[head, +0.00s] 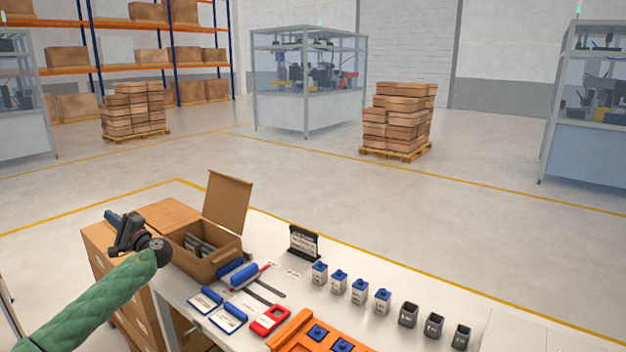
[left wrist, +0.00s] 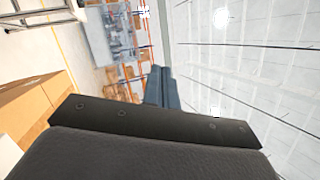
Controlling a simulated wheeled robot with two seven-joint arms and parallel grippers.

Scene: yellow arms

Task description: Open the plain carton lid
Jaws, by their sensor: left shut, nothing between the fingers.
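A brown carton (head: 213,268) stands open at the left end of the white table, with dark items inside. Its plain brown lid (head: 228,202) stands up at the far side, leaning back a little. My left gripper (head: 112,216) is left of the open carton and apart from the lid, above other brown cartons. Its fingers point away to the upper left. In the left wrist view the blue-grey fingers (left wrist: 161,88) are together and empty. My right gripper is not in view.
Closed cartons (head: 160,216) stand beside the table; cartons also show in the left wrist view (left wrist: 28,103). Blue-handled tools (head: 238,275), a black sign (head: 304,242), blue-topped containers (head: 339,281), dark cups (head: 433,325) and an orange tray (head: 290,330) occupy the table.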

